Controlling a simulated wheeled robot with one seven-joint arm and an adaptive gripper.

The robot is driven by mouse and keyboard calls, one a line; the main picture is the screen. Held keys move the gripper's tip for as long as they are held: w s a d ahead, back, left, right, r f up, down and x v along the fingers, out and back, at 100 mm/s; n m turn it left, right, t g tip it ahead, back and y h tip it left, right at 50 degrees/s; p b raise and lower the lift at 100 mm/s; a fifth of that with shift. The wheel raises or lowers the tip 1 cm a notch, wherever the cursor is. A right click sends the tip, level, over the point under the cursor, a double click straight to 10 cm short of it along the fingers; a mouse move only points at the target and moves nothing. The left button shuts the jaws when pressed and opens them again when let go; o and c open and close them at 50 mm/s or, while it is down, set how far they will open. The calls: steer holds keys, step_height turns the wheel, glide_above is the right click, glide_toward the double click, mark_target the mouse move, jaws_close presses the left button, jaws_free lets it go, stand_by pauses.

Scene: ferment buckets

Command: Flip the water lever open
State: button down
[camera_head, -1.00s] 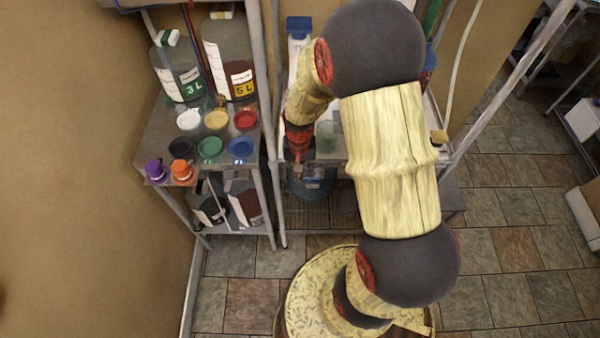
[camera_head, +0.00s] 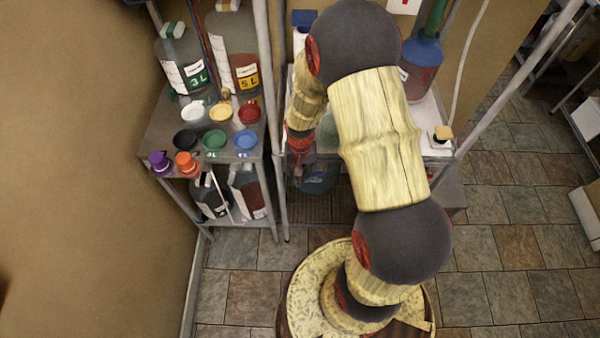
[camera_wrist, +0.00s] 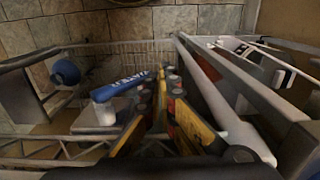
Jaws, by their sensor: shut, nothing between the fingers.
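The water lever (camera_wrist: 128,86) is a blue handle with white lettering, seen left of centre in the wrist view. It runs from a white cylindrical fitting (camera_wrist: 104,108) toward my fingertips. My gripper (camera_wrist: 166,84) is shut, with its fingers together and nothing held between them. The fingertips are just to the right of the lever's far end; whether they touch it I cannot tell. In the head view my gripper (camera_head: 299,168) is small and dark beside the metal frame, and the lever cannot be made out there.
A white pipe (camera_wrist: 222,100) runs close along the right of my fingers. A blue round object (camera_wrist: 65,72) is at the left. In the head view, a metal shelf (camera_head: 165,135) with coloured cups stands left, and a blue-topped bottle (camera_head: 420,62) stands behind my arm.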

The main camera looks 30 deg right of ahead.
steer(key=shift+s+d+f, duration=0.2)
steer(key=shift+d+f, duration=0.05)
steer(key=shift+f, duration=0.5)
steer(key=shift+r, duration=0.15)
steer(key=shift+r+p, duration=0.65)
steer(key=shift+r, duration=0.1)
step_height(320, 180, up, 12)
stand_by(0.7)
